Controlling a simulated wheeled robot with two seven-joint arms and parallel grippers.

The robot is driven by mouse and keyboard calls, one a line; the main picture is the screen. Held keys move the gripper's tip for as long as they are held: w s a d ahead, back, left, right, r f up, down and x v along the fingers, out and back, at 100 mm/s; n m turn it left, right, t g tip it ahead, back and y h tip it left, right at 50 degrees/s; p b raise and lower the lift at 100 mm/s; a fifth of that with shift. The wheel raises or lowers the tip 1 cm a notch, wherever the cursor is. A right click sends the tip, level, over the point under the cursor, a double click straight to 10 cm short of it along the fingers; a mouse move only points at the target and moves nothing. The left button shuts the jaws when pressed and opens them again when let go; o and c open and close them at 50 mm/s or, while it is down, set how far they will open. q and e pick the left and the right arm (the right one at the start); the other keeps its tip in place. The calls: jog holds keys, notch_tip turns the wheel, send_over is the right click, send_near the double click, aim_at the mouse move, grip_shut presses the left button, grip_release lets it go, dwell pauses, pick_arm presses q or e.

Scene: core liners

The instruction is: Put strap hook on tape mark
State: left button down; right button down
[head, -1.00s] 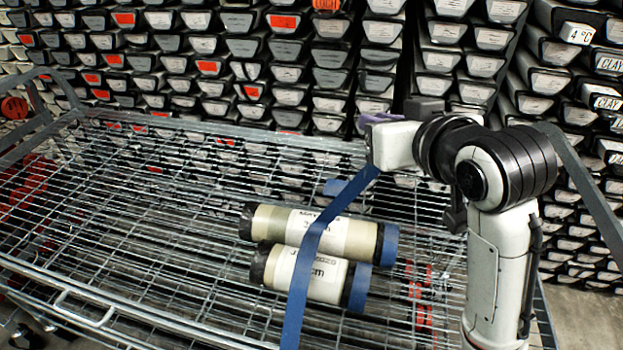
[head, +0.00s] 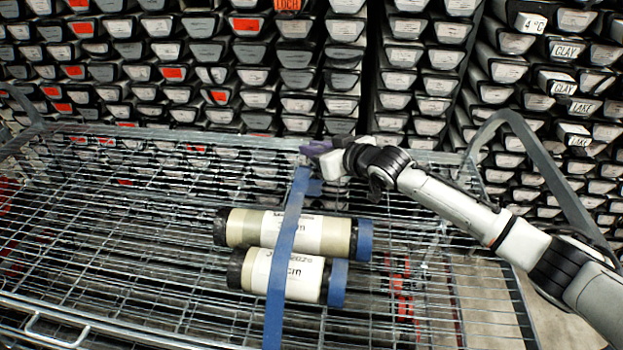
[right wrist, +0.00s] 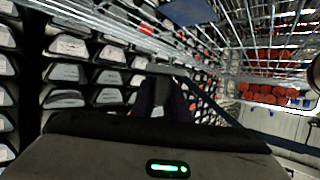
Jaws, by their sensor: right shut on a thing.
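Two capped core liners, an upper one (head: 250,230) and a lower one (head: 257,272), lie side by side on a wire cart. A blue strap (head: 285,245) crosses over both and runs up to my right gripper (head: 313,151). That gripper is shut at the cart's far rail. The strap hook is too small and covered to make out at the jaws. The gripper's dark fingers show in the right wrist view (right wrist: 165,97). A blue patch (head: 314,187), possibly the tape mark, lies just below the gripper in the head view. My left gripper is not in view.
The wire cart (head: 120,210) has a far rail and a curved grey end handle (head: 490,125) at the right. Racks of labelled core boxes (head: 300,80) stand close behind it. The cart's left half is clear.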

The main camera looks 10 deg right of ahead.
aim_at(313, 181)
notch_tip(313, 181, down, 7)
jog(key=shift+f, duration=0.1)
dwell(0.3)
